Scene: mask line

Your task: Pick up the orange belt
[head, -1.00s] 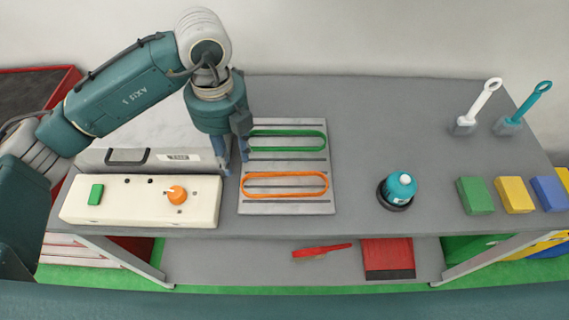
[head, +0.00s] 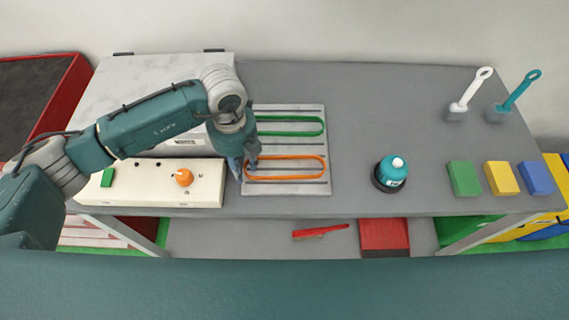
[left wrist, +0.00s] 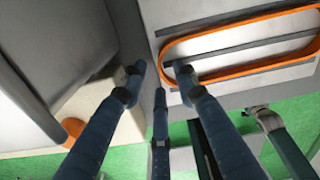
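The orange belt (head: 290,179) is a long flat loop lying on the near part of the grey slotted plate (head: 285,193). It also shows in the left wrist view (left wrist: 250,69), at upper right. My left gripper (head: 246,168) is low over the plate's left edge, at the belt's left end. In the left wrist view, my left gripper's fingers (left wrist: 160,80) are spread apart with nothing between them. One fingertip appears beside or over the belt's end; I cannot tell whether it touches.
A green belt (head: 290,134) lies on the plate behind the orange one. A white control box (head: 140,190) with an orange knob (head: 184,177) stands left. The table between plate and bottle is clear.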

